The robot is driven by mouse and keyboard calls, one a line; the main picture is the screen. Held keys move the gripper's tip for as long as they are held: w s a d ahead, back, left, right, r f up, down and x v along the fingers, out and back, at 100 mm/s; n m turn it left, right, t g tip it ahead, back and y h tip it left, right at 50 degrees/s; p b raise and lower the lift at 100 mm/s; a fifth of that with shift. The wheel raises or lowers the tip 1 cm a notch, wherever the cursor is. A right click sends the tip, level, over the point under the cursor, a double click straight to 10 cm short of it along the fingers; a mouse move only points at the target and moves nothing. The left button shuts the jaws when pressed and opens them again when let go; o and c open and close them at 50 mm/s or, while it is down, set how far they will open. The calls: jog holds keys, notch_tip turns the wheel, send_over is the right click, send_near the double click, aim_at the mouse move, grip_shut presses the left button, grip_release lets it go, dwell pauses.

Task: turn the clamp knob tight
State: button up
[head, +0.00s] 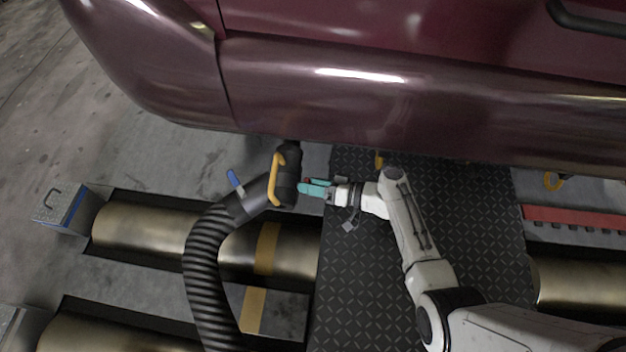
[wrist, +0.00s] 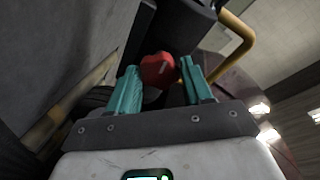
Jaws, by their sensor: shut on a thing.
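The clamp knob is a red, faceted knob (wrist: 158,70) between the teal fingers in the wrist view. My gripper (wrist: 161,66) is shut on it. In the head view my gripper (head: 304,187) reaches left to the black nozzle (head: 286,178) at the end of the hose. Only a sliver of red shows at the fingers there; the rest of the knob is hidden. The nozzle has a yellow handle (head: 275,180), which also shows in the wrist view (wrist: 240,45). The nozzle's top end meets a dark pipe below the car's edge.
A dark red car body (head: 400,110) hangs over the work area. A ribbed black hose (head: 203,265) curves down from the nozzle, near a blue lever (head: 235,180). Metal rollers (head: 150,229) lie in floor pits. A dark tread plate (head: 350,280) lies under my arm.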

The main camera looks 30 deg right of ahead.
jog(key=m+g+p, duration=0.1)
jog(key=m+p, duration=0.1)
jog(key=m, duration=0.2)
jog(key=m+g+p, duration=0.1)
jog(key=m+p, duration=0.1)
jog(key=m, duration=0.3)
jog(key=shift+r+g, duration=0.1)
jog(key=shift+g, duration=0.2)
jog(key=shift+a+m, duration=0.1)
jog(key=shift+m, duration=0.3)
jog(key=o, duration=1)
jog(key=shift+o, duration=0.2)
jog(key=p+v, duration=0.3)
jog(key=v, duration=0.8)
jog(key=shift+p, duration=0.35)
